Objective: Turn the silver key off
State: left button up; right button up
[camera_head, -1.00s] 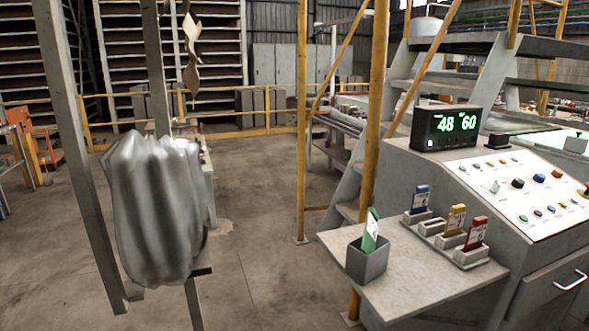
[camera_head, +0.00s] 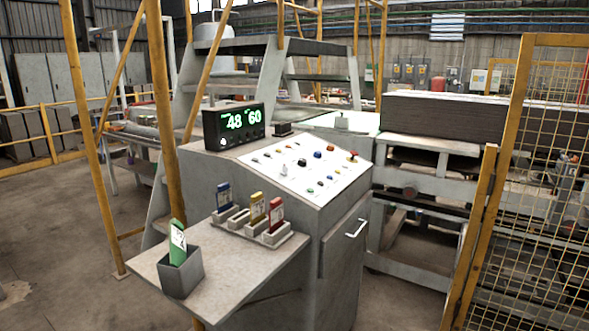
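The white sloped control panel (camera_head: 325,177) sits on top of the grey console, right of the display. A small silver piece (camera_head: 284,169) on the panel's left part looks like the silver key, but it is too small to tell which way it is turned. Coloured buttons and knobs surround it, among them a black knob (camera_head: 302,162), a blue one (camera_head: 317,155) and a red one (camera_head: 352,155). Neither of my grippers is in view.
A digital display (camera_head: 234,125) reads 48 and 60. The side shelf (camera_head: 222,282) carries a grey box (camera_head: 181,275) with a green card and a holder with blue, yellow and red cards. A yellow mesh fence (camera_head: 530,170) stands at right; open floor lies at left.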

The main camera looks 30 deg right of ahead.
aim_at(285, 168)
jog(key=z, duration=1.1)
jog(key=i+l+u, duration=0.1)
jog(key=i, duration=0.05)
